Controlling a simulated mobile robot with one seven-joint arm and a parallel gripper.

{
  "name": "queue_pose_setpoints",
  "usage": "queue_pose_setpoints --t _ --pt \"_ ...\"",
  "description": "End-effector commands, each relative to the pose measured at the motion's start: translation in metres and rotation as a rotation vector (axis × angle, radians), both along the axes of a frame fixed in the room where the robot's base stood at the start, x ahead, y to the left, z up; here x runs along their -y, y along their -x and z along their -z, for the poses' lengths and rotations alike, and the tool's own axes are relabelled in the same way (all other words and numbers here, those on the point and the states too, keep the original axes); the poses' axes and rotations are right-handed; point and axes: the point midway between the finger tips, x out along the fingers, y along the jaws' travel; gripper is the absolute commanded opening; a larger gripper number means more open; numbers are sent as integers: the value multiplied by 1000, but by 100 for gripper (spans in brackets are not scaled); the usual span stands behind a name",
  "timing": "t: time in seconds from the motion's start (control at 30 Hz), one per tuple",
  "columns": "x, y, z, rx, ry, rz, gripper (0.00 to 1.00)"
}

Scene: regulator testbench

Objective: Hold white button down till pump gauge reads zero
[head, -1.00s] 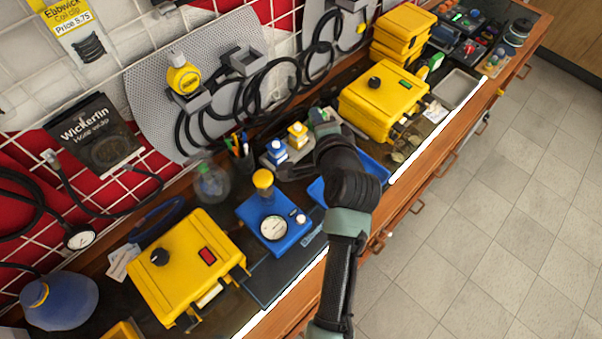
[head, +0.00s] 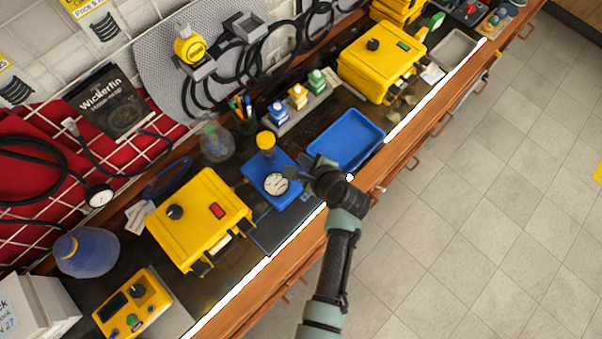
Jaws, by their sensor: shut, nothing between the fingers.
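The blue pump unit (head: 258,170) sits on the dark bench top, with a yellow-capped part (head: 266,141) on its back corner. Its round white-faced gauge (head: 276,184) faces up, but the needle is too small to read. My gripper (head: 302,172) is shut and empty at the pump's right side, just right of the gauge. The white button is hidden behind my gripper; I cannot tell whether the fingers touch it.
A yellow case (head: 200,215) with a red display stands left of the pump. An empty blue tray (head: 345,140) lies to its right, and a rack of small bottles (head: 298,108) stands behind. The wooden bench edge (head: 290,262) runs along the front.

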Motion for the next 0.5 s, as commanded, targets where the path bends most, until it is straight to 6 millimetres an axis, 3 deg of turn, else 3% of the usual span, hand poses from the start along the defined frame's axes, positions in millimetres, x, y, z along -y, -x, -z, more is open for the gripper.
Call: queue_pose_setpoints --t 0.5 --pt "0 0 68 1 1 0 0"
